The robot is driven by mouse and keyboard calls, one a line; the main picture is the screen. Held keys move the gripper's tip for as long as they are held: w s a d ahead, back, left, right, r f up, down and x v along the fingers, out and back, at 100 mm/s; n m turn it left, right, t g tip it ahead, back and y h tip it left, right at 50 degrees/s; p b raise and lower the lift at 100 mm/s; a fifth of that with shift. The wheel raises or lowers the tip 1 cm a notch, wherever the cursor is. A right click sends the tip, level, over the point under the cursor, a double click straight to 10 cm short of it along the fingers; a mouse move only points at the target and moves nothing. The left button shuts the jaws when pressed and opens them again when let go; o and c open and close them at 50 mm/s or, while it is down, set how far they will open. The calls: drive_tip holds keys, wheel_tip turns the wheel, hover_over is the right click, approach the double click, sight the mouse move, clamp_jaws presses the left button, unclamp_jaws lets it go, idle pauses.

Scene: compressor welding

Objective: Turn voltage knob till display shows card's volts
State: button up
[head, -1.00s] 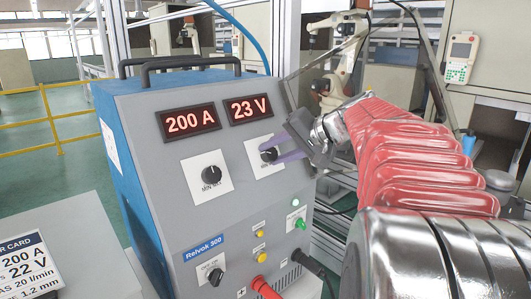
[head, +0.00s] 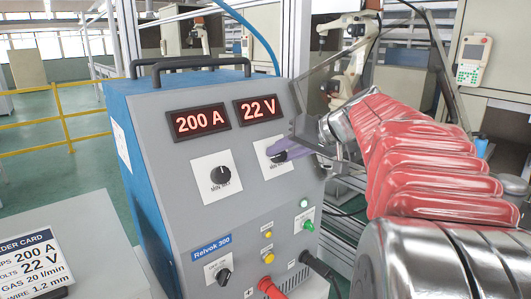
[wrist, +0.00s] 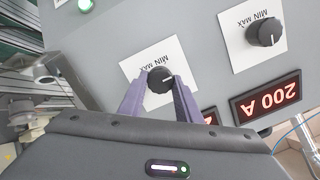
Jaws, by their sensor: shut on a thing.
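The welding machine's voltage display (head: 257,108) reads 22 V, and the amps display (head: 201,121) beside it reads 200 A. The card (head: 34,262) at the lower left lists 200 A and 22 V. My gripper (head: 285,153) is at the voltage knob, below the voltage display. In the wrist view, the purple fingers of my gripper (wrist: 160,90) are shut on the black voltage knob (wrist: 159,86), one on each side. In the head view the fingers hide much of that knob. The amps knob (head: 220,175) stands free to the left.
Below the knobs are a lower switch (head: 217,271), yellow buttons, a green light (head: 304,203) and cable sockets. My red-sleeved arm fills the right side. A yellow railing (head: 60,120) stands behind at left, and another robot arm (head: 355,60) stands behind.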

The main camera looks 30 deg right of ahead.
drive_tip(key=shift+s+f, duration=0.1)
drive_tip(key=shift+f, duration=0.2)
drive_tip(key=o, duration=1.1)
drive_tip(key=shift+r, duration=0.2)
drive_tip(key=shift+c, duration=0.2)
drive_tip(key=v, duration=1.3)
drive_tip(key=shift+s+r, duration=0.2)
drive_tip(key=shift+r, duration=0.05)
